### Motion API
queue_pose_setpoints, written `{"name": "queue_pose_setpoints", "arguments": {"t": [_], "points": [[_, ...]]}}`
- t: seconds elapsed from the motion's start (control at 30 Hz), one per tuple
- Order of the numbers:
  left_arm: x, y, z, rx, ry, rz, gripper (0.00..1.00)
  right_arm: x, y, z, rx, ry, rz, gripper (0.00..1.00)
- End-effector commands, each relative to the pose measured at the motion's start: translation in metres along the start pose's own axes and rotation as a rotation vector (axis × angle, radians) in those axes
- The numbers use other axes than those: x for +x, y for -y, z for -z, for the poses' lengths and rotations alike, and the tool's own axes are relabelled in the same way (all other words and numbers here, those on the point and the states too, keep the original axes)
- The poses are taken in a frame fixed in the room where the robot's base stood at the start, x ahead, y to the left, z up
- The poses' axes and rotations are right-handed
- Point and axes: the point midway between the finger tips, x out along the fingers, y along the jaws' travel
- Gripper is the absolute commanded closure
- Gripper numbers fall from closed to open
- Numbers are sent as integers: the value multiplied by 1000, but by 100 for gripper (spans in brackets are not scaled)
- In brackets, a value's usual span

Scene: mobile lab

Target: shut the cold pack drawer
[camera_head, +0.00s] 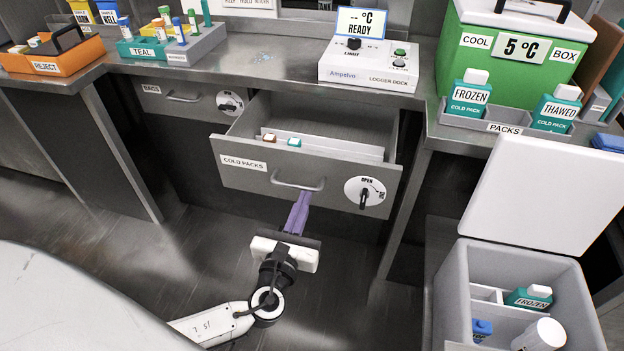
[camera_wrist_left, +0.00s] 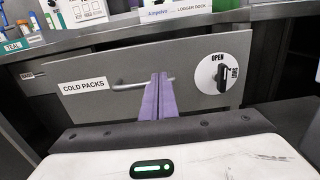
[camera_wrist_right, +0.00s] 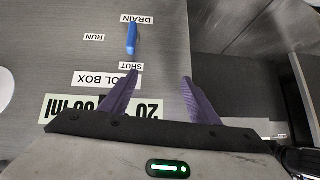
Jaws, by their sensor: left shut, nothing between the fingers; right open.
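The cold pack drawer (camera_head: 237,177) stands pulled out below the bench, with a "COLD PACKS" label, a bar handle (camera_head: 298,184) and a round dial (camera_head: 365,192) marked OPEN on its front. Its front also fills much of the left wrist view (camera_wrist_left: 105,105). My left gripper (camera_head: 300,200) is shut and empty, its purple fingers pointing at the drawer front just below the handle. In the left wrist view the fingertips overlap the handle; I cannot tell whether they touch. My right gripper (camera_wrist_right: 157,82) is open and empty, facing a grey panel with a blue lever (camera_wrist_right: 131,38).
A shut "BAGS" drawer (camera_head: 165,105) is left of the open one. On the bench are a logger dock (camera_head: 345,75), a green cool box (camera_head: 470,45) and a packs tray (camera_head: 470,123). An open grey box (camera_head: 455,295) with its white lid raised stands at the lower right.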

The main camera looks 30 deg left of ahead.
Motion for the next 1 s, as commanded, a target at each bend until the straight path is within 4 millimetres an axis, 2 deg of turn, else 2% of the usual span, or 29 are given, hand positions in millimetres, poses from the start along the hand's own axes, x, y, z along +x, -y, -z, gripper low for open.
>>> {"name": "queue_pose_setpoints", "arguments": {"t": [0.03, 0.2, 0.4, 1.0], "points": [[13, 0, -1, -1, 3, -2, 100, 0, 0, -1, 1, 1, 1, 44], [45, 0, 0, -3, 1, -2, 100, 0, 1, -2, 3, -1, 2, 44], [68, 0, 0, -4, -1, -1, 100, 0, 1, 2, 4, -10, 3, 44], [76, -3, 1, -4, -2, -5, 100, 3, 0, 4, 2, -16, 1, 44]]}}
